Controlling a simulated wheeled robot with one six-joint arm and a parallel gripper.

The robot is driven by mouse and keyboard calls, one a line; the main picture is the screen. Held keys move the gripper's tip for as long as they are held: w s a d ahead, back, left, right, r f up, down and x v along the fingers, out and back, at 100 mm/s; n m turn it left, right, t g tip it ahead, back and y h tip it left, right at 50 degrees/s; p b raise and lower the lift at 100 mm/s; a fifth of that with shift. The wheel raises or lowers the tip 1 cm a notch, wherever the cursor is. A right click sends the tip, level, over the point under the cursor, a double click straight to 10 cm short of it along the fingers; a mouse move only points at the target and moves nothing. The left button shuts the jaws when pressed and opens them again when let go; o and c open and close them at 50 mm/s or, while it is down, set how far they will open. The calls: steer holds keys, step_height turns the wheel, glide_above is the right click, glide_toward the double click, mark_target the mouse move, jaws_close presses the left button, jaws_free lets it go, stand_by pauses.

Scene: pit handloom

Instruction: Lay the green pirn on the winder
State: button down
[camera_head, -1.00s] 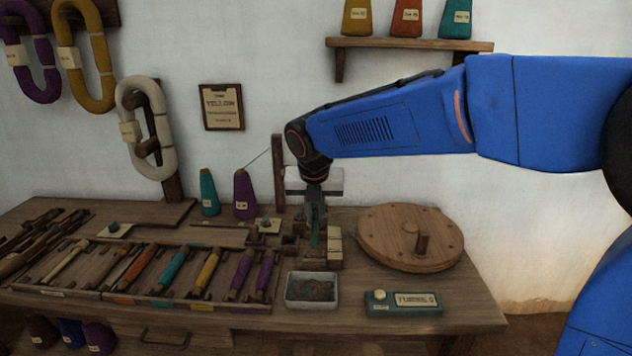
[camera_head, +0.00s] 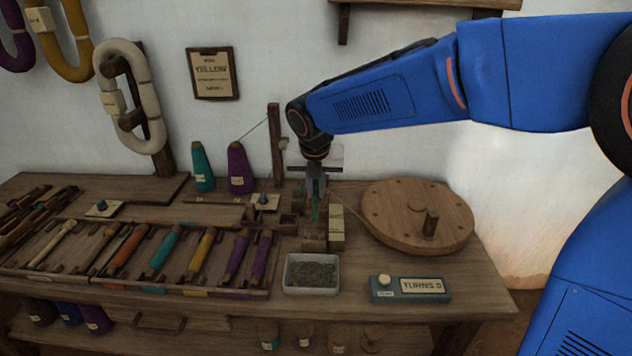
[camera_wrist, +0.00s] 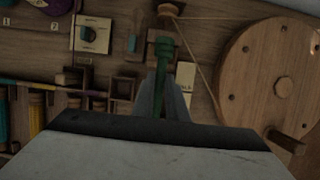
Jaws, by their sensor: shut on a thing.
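My gripper (camera_head: 315,187) points down over the bench beside the wooden winder (camera_head: 319,237). It is shut on the green pirn (camera_head: 315,208), which hangs upright below the fingers in the head view. In the wrist view the green pirn (camera_wrist: 161,62) sticks out past the fingertips (camera_wrist: 163,95). Its lower end is close to the winder's small blocks; I cannot tell whether it touches them. The winder's large wheel (camera_head: 417,216) lies to the right, with a cord running toward the pirn's side.
A tray of coloured pirns (camera_head: 140,262) lies to the left. A white-rimmed bin (camera_head: 312,274) and a turns counter (camera_head: 410,288) stand at the front. Teal (camera_head: 203,168) and purple cones (camera_head: 240,168) and a post (camera_head: 275,150) stand behind. A yellow notice (camera_head: 212,73) hangs on the wall.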

steer(key=shift+f, duration=2.7)
steer(key=c, duration=1.4)
jaws_free()
steer(key=shift+o, duration=0.2)
steer(key=shift+r, duration=4)
steer(key=shift+s+d, duration=0.1)
